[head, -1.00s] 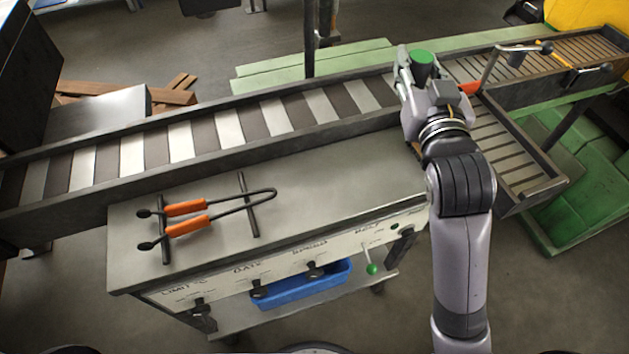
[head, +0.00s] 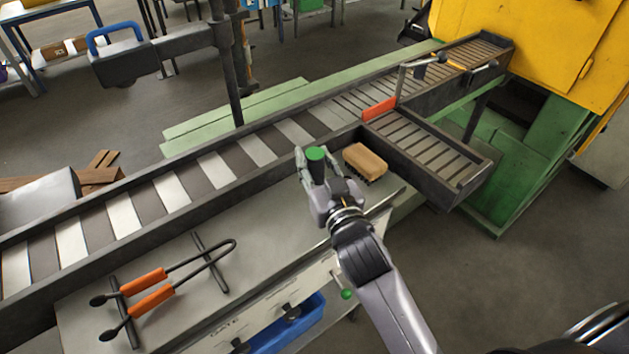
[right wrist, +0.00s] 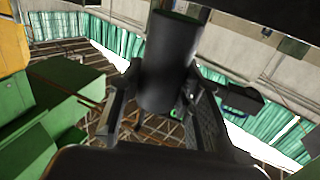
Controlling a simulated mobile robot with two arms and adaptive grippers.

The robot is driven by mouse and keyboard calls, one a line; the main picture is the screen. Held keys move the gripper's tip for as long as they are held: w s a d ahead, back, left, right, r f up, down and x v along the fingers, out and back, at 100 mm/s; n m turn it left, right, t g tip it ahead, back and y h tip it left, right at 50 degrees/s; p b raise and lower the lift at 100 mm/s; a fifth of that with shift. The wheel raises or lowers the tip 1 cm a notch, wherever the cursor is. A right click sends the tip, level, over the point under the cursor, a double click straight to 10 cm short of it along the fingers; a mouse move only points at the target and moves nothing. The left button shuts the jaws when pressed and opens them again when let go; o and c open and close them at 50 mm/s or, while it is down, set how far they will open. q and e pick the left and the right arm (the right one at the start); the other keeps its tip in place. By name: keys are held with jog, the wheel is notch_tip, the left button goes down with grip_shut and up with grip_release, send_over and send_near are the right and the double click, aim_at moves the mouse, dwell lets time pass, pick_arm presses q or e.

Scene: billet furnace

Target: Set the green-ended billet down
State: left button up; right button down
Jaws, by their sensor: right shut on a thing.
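The billet (head: 316,153) is a dark cylinder with a green end, standing about upright with that end up. My right gripper (head: 315,172) is shut on it, at the conveyor's near rail by the bench's far edge. In the right wrist view the dark billet (right wrist: 168,62) is between the two fingers (right wrist: 160,105). Its lower end is hidden in the head view, so I cannot tell whether it touches anything. The striped conveyor (head: 215,167) runs behind it. My left gripper is not in view.
A wooden brush (head: 365,161) lies right of my gripper. An orange gate (head: 379,108) and a slatted side tray (head: 425,142) are beyond. Orange-handled tongs (head: 150,290) lie on the grey bench (head: 255,235), whose middle is clear. A yellow machine (head: 540,55) stands at the back right.

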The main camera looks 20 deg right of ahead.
aim_at(315, 180)
jog(key=shift+f, duration=2.7)
jog(key=shift+f, duration=0.15)
jog(key=c, duration=1.6)
grip_release()
jog(key=shift+f, duration=0.2)
jog(key=o, duration=0.4)
jog(key=shift+o, duration=0.2)
jog(key=shift+r, duration=0.15)
